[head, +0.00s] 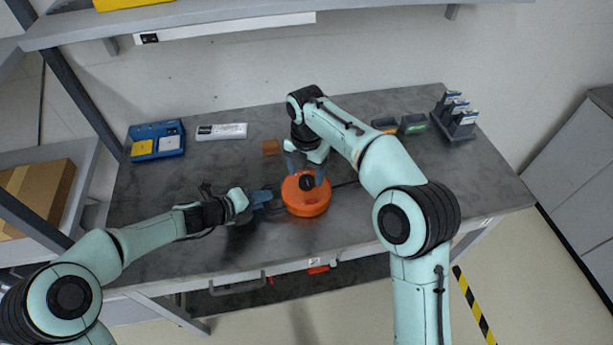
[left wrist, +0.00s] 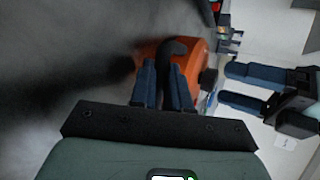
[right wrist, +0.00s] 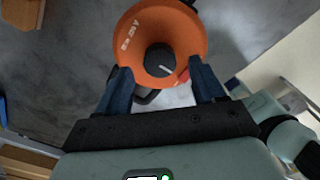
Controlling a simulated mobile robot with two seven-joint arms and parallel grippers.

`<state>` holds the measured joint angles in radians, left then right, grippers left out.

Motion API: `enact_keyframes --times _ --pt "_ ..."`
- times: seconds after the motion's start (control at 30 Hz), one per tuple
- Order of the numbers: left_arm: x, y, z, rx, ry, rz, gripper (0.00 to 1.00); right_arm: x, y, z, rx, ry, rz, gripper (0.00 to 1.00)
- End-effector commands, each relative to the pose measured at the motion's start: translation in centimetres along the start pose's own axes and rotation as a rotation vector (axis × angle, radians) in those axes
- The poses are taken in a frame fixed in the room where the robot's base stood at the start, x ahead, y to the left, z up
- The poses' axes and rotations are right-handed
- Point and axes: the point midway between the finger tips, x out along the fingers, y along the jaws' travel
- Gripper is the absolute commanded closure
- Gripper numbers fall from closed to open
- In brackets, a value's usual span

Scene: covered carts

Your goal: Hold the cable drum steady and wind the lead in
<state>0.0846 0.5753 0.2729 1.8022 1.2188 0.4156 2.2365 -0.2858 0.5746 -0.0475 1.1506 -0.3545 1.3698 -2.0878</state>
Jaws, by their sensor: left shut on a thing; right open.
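The orange cable drum (head: 306,202) stands on the grey bench near its front edge, with a black knob (head: 307,183) on top. My left gripper (head: 268,198) is at the drum's left side. In the left wrist view its blue fingers (left wrist: 165,85) are shut on a black curved handle (left wrist: 177,50) of the drum. My right gripper (head: 305,172) is over the drum. In the right wrist view its fingers (right wrist: 163,80) are open, one each side of the knob (right wrist: 160,60), apart from it. A short dark stretch, perhaps the lead (head: 346,183), shows right of the drum.
A dark rack (head: 455,117) stands at the back right. The bench (head: 470,180) is bare at the right.

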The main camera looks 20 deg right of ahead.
Motion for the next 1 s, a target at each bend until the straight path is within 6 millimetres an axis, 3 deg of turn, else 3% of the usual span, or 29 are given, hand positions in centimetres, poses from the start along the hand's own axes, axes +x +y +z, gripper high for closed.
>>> enact_keyframes --times 0.2,0.53,0.57,0.7,0.73,1.0 --pt "0.0 0.0 0.0 0.0 0.0 -0.001 1.0 2.3 0.0 0.0 0.001 0.0 -0.001 0.31" --pt "0.0 -0.1 0.0 0.0 -0.001 -0.001 1.0 2.7 0.0 0.0 0.001 0.0 0.0 0.31" --pt "0.0 -0.1 0.0 0.0 -0.001 -0.001 1.0 2.7 0.0 0.0 0.001 0.0 0.0 0.38" --pt "0.0 -0.1 0.0 0.0 -0.001 -0.001 1.0 2.7 0.0 0.0 0.001 0.0 0.0 0.83" --pt "0.0 -0.1 0.0 0.0 -0.001 -0.001 1.0 2.7 0.0 0.0 0.001 0.0 0.0 0.88" --pt "0.0 -0.1 0.0 0.0 -0.001 -0.001 1.0 2.6 0.0 0.0 0.021 0.0 0.0 0.88"
